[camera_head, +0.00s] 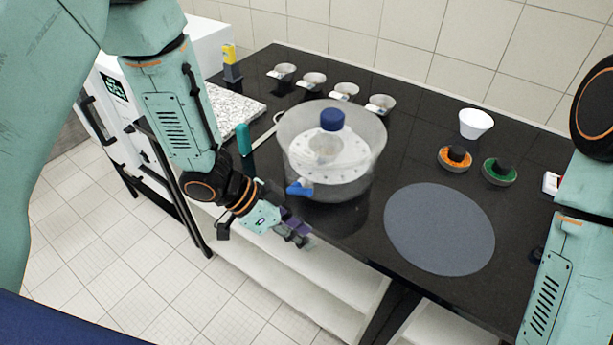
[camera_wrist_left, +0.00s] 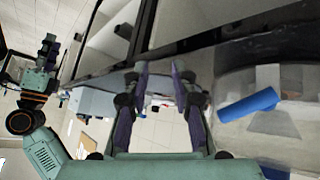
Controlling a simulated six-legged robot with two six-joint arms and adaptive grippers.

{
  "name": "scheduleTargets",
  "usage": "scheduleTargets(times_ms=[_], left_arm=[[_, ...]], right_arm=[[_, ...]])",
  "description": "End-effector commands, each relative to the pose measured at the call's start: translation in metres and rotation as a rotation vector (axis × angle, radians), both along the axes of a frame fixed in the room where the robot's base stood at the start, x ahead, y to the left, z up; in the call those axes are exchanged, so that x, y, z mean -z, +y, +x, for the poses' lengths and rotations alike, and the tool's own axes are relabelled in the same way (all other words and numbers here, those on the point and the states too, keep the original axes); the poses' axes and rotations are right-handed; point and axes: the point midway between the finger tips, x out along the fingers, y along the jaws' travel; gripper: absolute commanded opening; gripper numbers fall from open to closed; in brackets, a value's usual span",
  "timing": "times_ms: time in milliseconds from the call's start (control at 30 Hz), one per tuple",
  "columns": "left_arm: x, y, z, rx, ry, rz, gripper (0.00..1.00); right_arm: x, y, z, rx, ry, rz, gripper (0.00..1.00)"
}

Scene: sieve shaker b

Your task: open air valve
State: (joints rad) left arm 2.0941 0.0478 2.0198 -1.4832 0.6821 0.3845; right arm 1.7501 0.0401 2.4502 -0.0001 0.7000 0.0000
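A clear round desiccator (camera_head: 366,150) with a blue-knobbed lid stands on the black bench. Its air valve has a blue handle (camera_head: 299,188) low on the near side. The handle also shows as a blue cylinder (camera_wrist_left: 248,105) right of the fingers in the left wrist view. My left gripper (camera_head: 300,238) is below the valve handle, at the bench's front edge, apart from it. In the left wrist view its two fingers (camera_wrist_left: 160,68) are parted with nothing between them. My right gripper (camera_wrist_left: 48,50) shows small at the left of that view; its finger state is unclear.
A grey round mat (camera_head: 440,228) lies right of the desiccator. Several small bowls (camera_head: 312,81) line the back, with a white cup (camera_head: 475,123) and orange (camera_head: 455,158) and green (camera_head: 499,171) round items at right. A teal cylinder (camera_head: 243,139) stands left.

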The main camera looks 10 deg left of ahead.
Motion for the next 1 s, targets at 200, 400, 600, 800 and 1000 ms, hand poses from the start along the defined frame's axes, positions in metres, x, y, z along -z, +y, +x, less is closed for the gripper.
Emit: scheduleTargets(times_ms=[200, 400, 600, 800, 1000], left_arm=[[-0.043, 0.006, 0.033, 0.296, -0.148, 0.072, 0.26], [-0.073, 0.024, 0.061, 0.524, -0.255, 0.193, 0.26], [-0.095, 0.042, 0.083, 0.669, -0.322, 0.304, 0.26], [-0.095, 0.046, 0.089, 0.709, -0.336, 0.338, 0.26], [-0.068, 0.034, 0.090, 0.709, -0.333, 0.338, 0.26]], right_arm=[[-0.004, 0.000, 0.000, 0.000, 0.000, 0.000, 0.40], [-0.004, 0.000, 0.000, 0.000, 0.000, 0.000, 0.40], [-0.004, 0.000, 0.000, 0.000, 0.000, 0.000, 0.40], [-0.003, 0.000, 0.000, 0.000, 0.000, 0.000, 0.40], [0.000, 0.000, 0.000, 0.000, 0.000, 0.000, 0.40]])
